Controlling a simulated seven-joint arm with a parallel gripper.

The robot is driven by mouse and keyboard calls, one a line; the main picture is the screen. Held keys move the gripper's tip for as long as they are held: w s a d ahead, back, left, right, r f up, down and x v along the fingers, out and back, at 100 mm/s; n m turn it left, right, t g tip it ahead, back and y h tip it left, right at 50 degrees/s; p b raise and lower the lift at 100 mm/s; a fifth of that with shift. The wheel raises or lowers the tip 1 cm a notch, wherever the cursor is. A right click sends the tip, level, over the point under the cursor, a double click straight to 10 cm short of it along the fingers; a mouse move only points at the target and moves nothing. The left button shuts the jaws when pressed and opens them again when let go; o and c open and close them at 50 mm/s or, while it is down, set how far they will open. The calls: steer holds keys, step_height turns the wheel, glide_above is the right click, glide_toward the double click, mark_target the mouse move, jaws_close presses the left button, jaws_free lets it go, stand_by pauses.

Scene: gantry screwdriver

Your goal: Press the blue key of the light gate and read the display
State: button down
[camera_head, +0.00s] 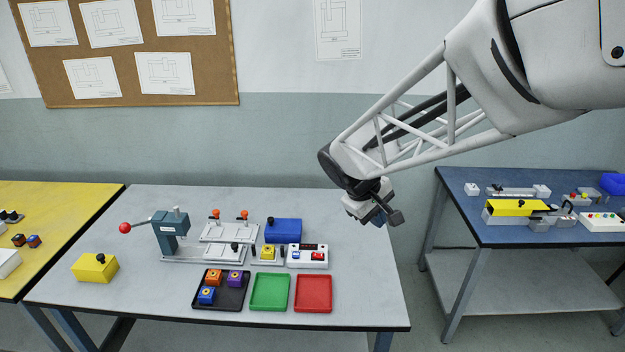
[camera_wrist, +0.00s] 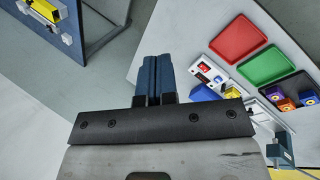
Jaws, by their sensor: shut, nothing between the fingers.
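A white box with a dark display strip (camera_head: 309,246) stands at the right end of the row of fixtures on the grey table, in the head view. A red key (camera_head: 317,256) is on its front, with a small bluish key (camera_head: 296,254) left of it. The box (camera_wrist: 208,71) also shows in the wrist view, right of my fingers. The display is too small to read. Beside the box, a yellow block (camera_head: 268,252) sits between two dark posts. My gripper (camera_head: 384,219) is shut and empty, in the air above the table's right edge; its blue fingers (camera_wrist: 155,78) touch each other.
A blue box (camera_head: 283,231) stands behind the yellow block. A green tray (camera_head: 269,292) and a red tray (camera_head: 313,294) lie in front; a black tray (camera_head: 234,300) holds small coloured blocks. A press (camera_head: 171,233) with a red-knobbed lever stands left. The table's right end is clear.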

steer(key=w+a+f+n+t+h, duration=0.15)
steer(key=w+a+f+n, duration=0.25)
steer(key=w+a+f, duration=0.5)
steer(key=n+t+h, duration=0.1)
steer(key=n+t, duration=0.1)
steer(key=n, duration=0.3)
glide_above(296, 255)
step_height(296, 255, down, 9)
steer(key=shift+f, duration=0.15)
steer(key=shift+f, duration=0.1)
steer(key=shift+f, duration=4.3)
steer(key=shift+f, duration=0.15)
steer(key=shift+f, duration=0.25)
steer(key=shift+f, duration=0.4)
steer(key=shift+r, duration=0.8)
